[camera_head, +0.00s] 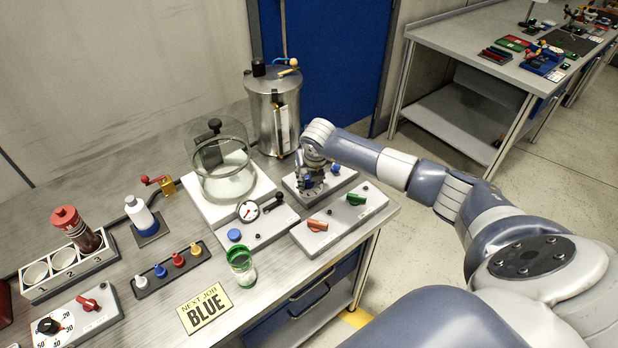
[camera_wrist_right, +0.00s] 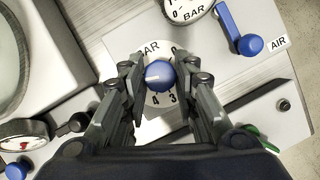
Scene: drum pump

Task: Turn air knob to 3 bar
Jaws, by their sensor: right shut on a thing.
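The air knob (camera_wrist_right: 160,75) is a round blue knob on a white dial marked BAR (camera_wrist_right: 158,104), with 0, 3 and 4 readable around it. A pale mark on the knob points to the left in the right wrist view. My right gripper (camera_wrist_right: 159,80) has a finger on each side of the knob and is shut on it. In the head view my right gripper (camera_head: 311,182) reaches down over the grey air panel (camera_head: 345,174) and hides the knob. My left gripper is not in view.
A blue lever (camera_wrist_right: 239,32) labelled AIR and a partly cut-off gauge (camera_wrist_right: 186,8) sit beside the knob. Near the panel stand a glass chamber (camera_head: 222,165), a steel tank (camera_head: 274,110), and a panel with red and green levers (camera_head: 338,219).

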